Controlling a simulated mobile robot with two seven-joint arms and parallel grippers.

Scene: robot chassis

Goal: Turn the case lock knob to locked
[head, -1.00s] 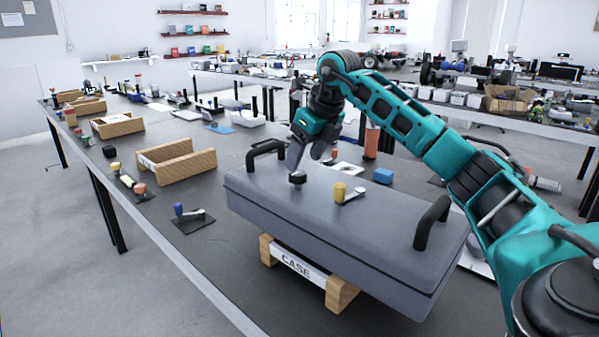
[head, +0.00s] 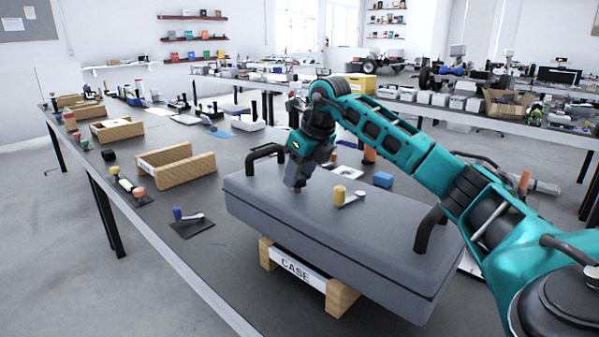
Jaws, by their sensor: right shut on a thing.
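The grey case (head: 330,235) lies on a wooden stand marked CASE (head: 297,272), with a black handle at each end of its lid. My right gripper (head: 296,184) points down onto the left part of the lid. It is shut on the small black knob there, which the fingers hide. How far the knob is turned cannot be seen. A second knob, yellow with a pale lever (head: 340,194), stands on the lid to the right of the gripper, apart from it. My left gripper is not in view.
The black handles (head: 265,156) and (head: 430,228) rise on both sides of the gripper. A blue block (head: 382,180) lies behind the case. A wooden tray (head: 175,164) and a blue-knobbed lever plate (head: 190,222) lie to the left. Bare tabletop shows between them and the case.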

